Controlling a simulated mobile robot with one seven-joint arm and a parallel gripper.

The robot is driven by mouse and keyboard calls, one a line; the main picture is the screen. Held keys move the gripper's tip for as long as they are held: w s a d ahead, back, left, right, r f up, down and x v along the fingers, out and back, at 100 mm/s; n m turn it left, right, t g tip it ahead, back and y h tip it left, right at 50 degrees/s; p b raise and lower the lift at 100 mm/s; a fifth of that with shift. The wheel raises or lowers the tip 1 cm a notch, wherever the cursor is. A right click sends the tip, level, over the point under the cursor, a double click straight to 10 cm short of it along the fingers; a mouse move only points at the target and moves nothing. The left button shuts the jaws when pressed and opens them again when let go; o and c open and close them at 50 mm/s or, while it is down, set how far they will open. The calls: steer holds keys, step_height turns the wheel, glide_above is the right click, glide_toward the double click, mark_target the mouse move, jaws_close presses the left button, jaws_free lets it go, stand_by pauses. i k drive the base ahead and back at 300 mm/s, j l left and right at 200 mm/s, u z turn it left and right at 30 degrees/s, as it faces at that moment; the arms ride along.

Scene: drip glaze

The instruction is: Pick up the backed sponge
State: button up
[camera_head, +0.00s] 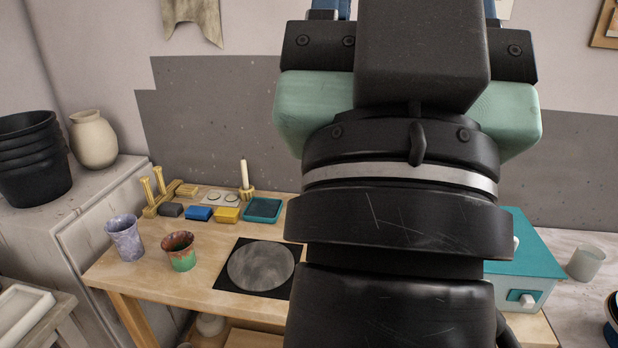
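Several small blocks lie in a row on the wooden table. They are a dark grey block (171,210), a blue block (199,213) and a yellow block (227,215). I cannot tell for sure which is the backed sponge; no separate backing layer can be made out at this size. My gripper (410,45) is raised large in front of the camera, right of the blocks and apart from them in the picture. Its fingertips are hidden or beyond the top edge, so its opening does not show.
A teal tray (262,201), a candle in a holder (245,178) and a wooden stand (150,200) are close to the blocks. A purple cup (125,238), a red-green cup (180,252) and a round grey disc (261,266) are in front. A teal-topped box (530,250) stands right.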

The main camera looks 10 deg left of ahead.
mark_target(223, 214)
steer(key=i+j+u, duration=0.15)
steer(key=i+j, duration=0.15)
steer(key=i, duration=0.25)
steer(key=i+j+u, duration=0.15)
steer(key=i+j, duration=0.15)
steer(key=i, duration=0.3)
steer(key=i+j+u, duration=0.15)
steer(key=i, duration=0.4)
steer(key=i+j+u, duration=0.15)
steer(key=i, duration=0.45)
